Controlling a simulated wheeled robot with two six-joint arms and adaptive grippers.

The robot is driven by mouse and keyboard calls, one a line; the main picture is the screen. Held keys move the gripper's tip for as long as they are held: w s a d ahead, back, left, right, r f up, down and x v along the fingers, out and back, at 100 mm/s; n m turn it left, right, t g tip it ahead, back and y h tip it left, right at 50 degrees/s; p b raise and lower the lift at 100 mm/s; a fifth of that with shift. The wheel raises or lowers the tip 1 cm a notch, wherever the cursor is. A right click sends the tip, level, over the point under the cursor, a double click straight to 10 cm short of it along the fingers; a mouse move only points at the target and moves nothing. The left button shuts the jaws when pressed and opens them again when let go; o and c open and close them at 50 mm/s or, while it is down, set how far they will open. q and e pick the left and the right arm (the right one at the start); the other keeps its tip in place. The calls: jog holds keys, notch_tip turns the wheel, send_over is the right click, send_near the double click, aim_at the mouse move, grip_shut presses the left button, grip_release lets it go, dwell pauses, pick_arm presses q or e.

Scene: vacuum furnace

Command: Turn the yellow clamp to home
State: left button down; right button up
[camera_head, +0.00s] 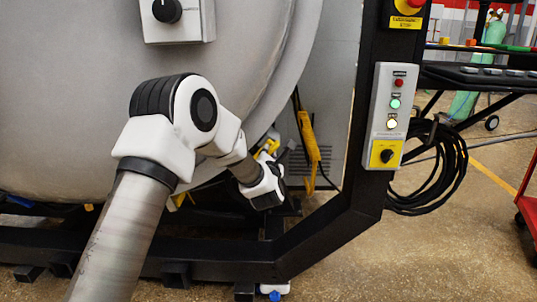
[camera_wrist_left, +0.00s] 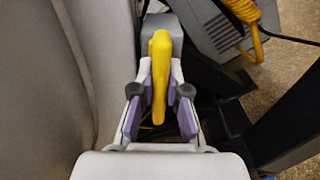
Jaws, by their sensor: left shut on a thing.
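The yellow clamp (camera_wrist_left: 158,62) shows in the left wrist view as a yellow handle in front of a grey block. My left gripper (camera_wrist_left: 158,97) has its two purple-padded fingers on either side of the handle and is shut on it. In the head view my left arm reaches in from the left, and the left gripper (camera_head: 272,160) is low beside the vessel's rim. Only a small yellow part of the clamp (camera_head: 268,147) shows there; the wrist hides the rest. My right gripper is not in view.
The large grey furnace vessel (camera_head: 70,90) fills the left. A black frame post (camera_head: 358,130) carries a control panel (camera_head: 391,115) to the right of the gripper. A yellow hanging device (camera_head: 309,145) with a cable is close by. Coiled black hose (camera_head: 440,170) hangs farther right.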

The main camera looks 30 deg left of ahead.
pick_arm(q)
jog(key=shift+m, duration=0.5)
jog(key=m+p, duration=0.2)
jog(key=m, duration=0.1)
jog(key=shift+m, duration=0.3)
jog(key=m+p, duration=0.2)
jog(key=m, duration=0.2)
jog(key=shift+d+m, duration=0.1)
jog(key=shift+m, duration=0.2)
jog(key=m+p, duration=0.3)
jog(key=m, duration=0.1)
jog(key=shift+f, duration=0.15)
jog(key=m+p, duration=0.1)
jog(key=m, duration=0.1)
jog(key=m+p, duration=0.2)
jog(key=shift+f+m, duration=0.2)
jog(key=shift+m, duration=0.1)
jog(key=shift+f+m, duration=0.1)
jog(key=shift+m, duration=0.2)
jog(key=c, duration=1.2)
grip_release()
jog(key=shift+o, duration=0.2)
